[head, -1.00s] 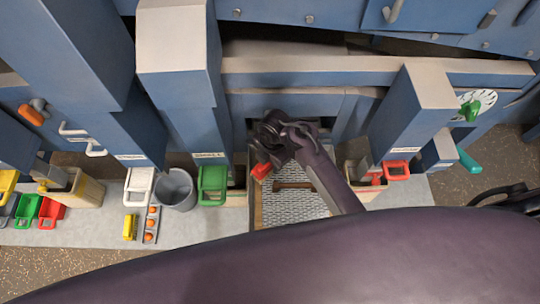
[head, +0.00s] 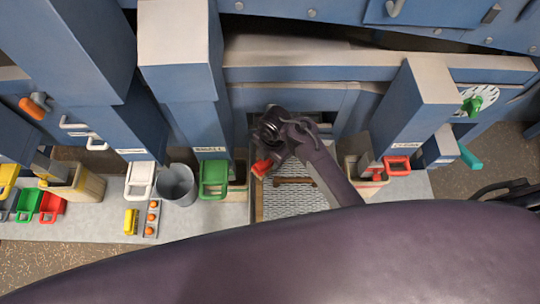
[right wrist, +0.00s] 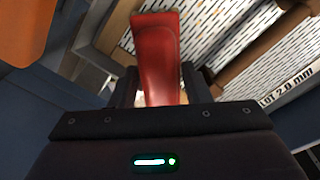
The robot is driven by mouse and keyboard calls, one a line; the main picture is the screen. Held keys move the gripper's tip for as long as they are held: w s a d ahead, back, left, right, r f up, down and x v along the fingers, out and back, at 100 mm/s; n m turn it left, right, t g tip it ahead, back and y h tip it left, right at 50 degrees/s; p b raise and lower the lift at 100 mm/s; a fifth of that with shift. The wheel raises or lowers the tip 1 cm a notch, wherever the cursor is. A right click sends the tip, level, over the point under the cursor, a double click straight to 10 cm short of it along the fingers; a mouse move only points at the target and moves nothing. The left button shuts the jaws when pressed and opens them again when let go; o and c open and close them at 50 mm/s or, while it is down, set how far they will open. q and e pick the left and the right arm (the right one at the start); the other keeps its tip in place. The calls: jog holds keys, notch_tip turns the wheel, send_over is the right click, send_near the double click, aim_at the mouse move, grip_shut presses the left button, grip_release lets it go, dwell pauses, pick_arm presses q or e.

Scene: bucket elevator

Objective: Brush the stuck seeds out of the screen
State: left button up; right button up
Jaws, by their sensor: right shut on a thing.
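The slotted screen (head: 300,200) lies in its wooden frame at the middle of the bench, partly covered by my right arm. In the right wrist view the screen (right wrist: 255,70) shows its slots, wooden bars and a size label. My right gripper (head: 262,168) is over the left part of the screen. It is shut on a red handle (right wrist: 158,55), which stands up between the fingers in the right wrist view. I take this for the brush; its bristles are hidden. I cannot make out seeds in the slots. My left gripper is not in view.
Blue machine posts stand left (head: 180,60) and right (head: 415,105) of the screen.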

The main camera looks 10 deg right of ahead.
jog(key=shift+f+b, duration=0.3)
jog(key=shift+f, duration=0.3)
jog(key=shift+d, duration=0.1)
jog(key=shift+s+d+r+p, duration=0.1)
jog(key=shift+d+p, duration=0.35)
jog(key=shift+d, duration=0.05)
jog(key=shift+s+d, duration=0.25)
jog(key=shift+d, duration=0.85)
jog(key=shift+s+d+f, duration=0.3)
jog(key=shift+s+d, duration=0.1)
jog(key=shift+d, duration=1.3)
jog(key=shift+s+d+f, duration=0.3)
jog(key=shift+s+d, duration=0.05)
jog(key=shift+d, duration=1.35)
jog(key=shift+s+d+f, duration=0.3)
jog(key=shift+s+d, duration=0.1)
jog(key=shift+d, duration=1.3)
jog(key=shift+s+d, duration=0.15)
jog(key=shift+d, duration=0.55)
jog(key=shift+s+d, duration=0.1)
jog(key=shift+d, duration=0.55)
jog(key=shift+r, duration=0.1)
jog(key=shift+w+a, duration=0.1)
